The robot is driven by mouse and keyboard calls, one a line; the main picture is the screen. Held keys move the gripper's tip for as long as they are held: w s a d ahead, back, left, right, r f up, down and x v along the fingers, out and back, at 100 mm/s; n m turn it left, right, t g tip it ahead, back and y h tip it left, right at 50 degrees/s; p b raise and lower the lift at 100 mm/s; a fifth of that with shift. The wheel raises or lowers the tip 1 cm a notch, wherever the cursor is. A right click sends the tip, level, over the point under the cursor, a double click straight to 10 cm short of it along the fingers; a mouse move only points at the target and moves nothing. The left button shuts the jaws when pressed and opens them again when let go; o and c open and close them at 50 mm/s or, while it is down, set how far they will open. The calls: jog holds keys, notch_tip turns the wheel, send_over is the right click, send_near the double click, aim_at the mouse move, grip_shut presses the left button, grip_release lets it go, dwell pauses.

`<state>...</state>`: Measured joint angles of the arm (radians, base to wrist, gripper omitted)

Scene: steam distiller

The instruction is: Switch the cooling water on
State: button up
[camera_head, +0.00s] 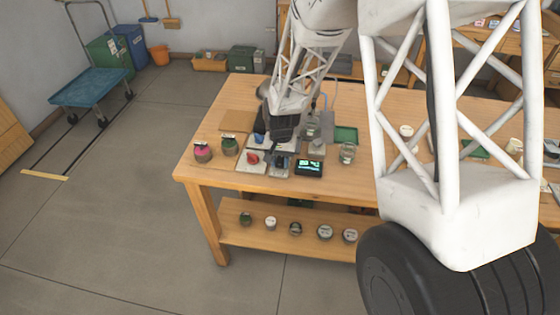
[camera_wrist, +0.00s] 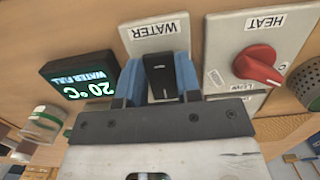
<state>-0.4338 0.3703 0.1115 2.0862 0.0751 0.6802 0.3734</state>
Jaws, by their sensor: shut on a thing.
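The WATER panel (camera_wrist: 152,28) is a light plate with a black switch (camera_wrist: 160,72), seen upside down in the wrist view. My gripper (camera_wrist: 160,82) has its two blue fingers on either side of the black switch, shut on it. The fingers cover the lower part of the switch, and its on or off position cannot be told. In the head view my gripper (camera_head: 281,150) is low over the panel and hides most of it. The display (camera_wrist: 82,77) beside the panel reads "WATER FULL" and "20 °C"; it also shows in the head view (camera_head: 309,168).
The HEAT panel (camera_wrist: 270,28) with a red knob (camera_wrist: 257,62) stands close beside the WATER panel. Glass jars (camera_head: 347,152) and two capped jars (camera_head: 203,152) stand nearby on the wooden bench (camera_head: 205,183). A lower shelf (camera_head: 270,240) holds several jars.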

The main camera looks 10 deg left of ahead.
aim_at(281, 161)
dwell(0.3)
jog(key=o, duration=0.9)
jog(key=shift+r, duration=0.15)
jog(key=shift+w+r, duration=0.15)
jog(key=shift+r, duration=1.1)
jog(key=shift+w+r, duration=0.2)
jog(key=shift+r, duration=1.05)
jog(key=shift+w+r, duration=0.15)
jog(key=shift+r, duration=1.1)
